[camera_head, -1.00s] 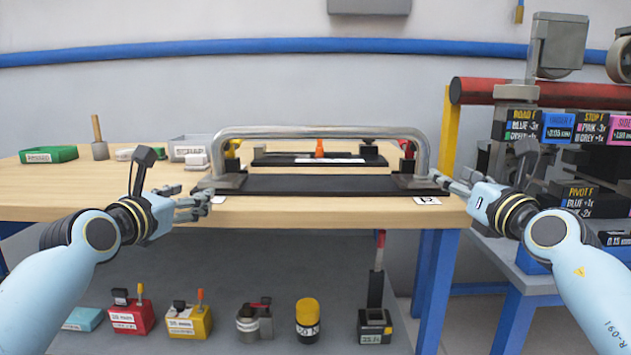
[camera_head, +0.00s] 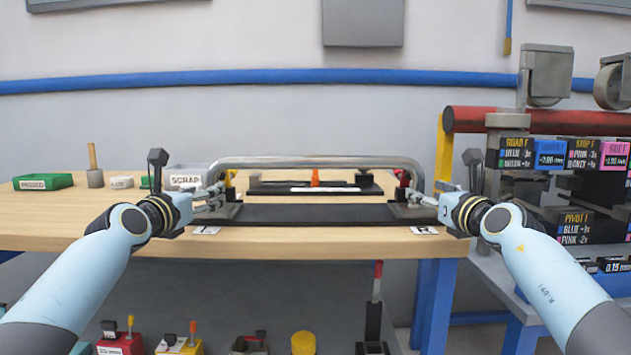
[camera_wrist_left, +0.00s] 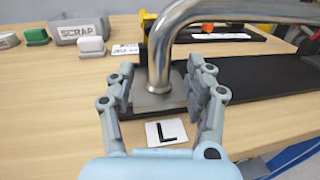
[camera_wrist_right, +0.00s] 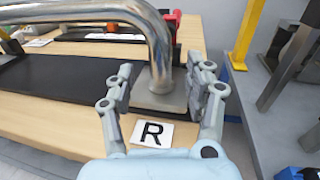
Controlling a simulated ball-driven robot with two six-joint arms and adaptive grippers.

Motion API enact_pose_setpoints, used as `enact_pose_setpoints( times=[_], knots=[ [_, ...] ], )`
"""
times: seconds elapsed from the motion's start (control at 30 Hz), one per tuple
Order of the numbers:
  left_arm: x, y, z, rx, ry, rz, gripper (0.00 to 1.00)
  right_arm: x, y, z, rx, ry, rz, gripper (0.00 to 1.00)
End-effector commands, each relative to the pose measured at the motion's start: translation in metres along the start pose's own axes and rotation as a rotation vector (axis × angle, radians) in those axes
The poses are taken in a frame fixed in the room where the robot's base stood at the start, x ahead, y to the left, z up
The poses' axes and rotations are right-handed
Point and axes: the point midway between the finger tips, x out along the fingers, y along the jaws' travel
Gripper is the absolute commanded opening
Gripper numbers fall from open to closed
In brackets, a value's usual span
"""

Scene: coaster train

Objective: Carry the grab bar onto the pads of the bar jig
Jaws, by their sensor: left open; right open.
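The grab bar (camera_head: 318,163) is a grey metal U-shaped tube standing upright, its legs on flat plates at both ends of a black strip (camera_head: 318,213). My left gripper (camera_head: 222,198) is open at the left leg; in the left wrist view its fingers (camera_wrist_left: 163,85) stand either side of the leg near its foot. My right gripper (camera_head: 412,196) is open, its fingers (camera_wrist_right: 160,85) either side of the right leg. Finger contact is unclear. Behind the bar lies a low black fixture (camera_head: 285,188), apparently the bar jig, with an orange piece (camera_head: 315,177); its pads are not clear.
Cards marked L (camera_wrist_left: 167,132) and R (camera_wrist_right: 152,133) lie before the feet. A SCRAP bin (camera_head: 186,177) and green tray (camera_head: 42,182) stand at the left. A rack (camera_head: 540,165) with labelled boxes stands at the right. The table's front strip is mostly clear.

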Motion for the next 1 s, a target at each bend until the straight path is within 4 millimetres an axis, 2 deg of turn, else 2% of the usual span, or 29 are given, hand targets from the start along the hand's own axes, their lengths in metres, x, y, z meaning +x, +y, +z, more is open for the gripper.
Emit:
enact_pose_setpoints(
  times=[0.1, 0.3, 0.7, 1.0],
  knots=[
    [0.02, -0.001, 0.001, -0.002, 0.001, 0.0, 0.53, 0.02, 0.0, 0.001, 0.002, 0.0, 0.0, 0.53],
    [0.039, 0.0, 0.0, -0.001, 0.0, -0.001, 0.53, 0.039, 0.0, 0.0, 0.001, 0.0, 0.001, 0.53],
    [0.043, 0.0, 0.0, 0.001, 0.001, 0.0, 0.52, 0.043, 0.0, 0.0, 0.0, 0.0, 0.0, 0.52],
    [0.043, 0.0, 0.0, 0.001, 0.001, 0.0, 0.13, 0.043, 0.0, 0.0, 0.0, 0.0, 0.0, 0.13]
  ],
)
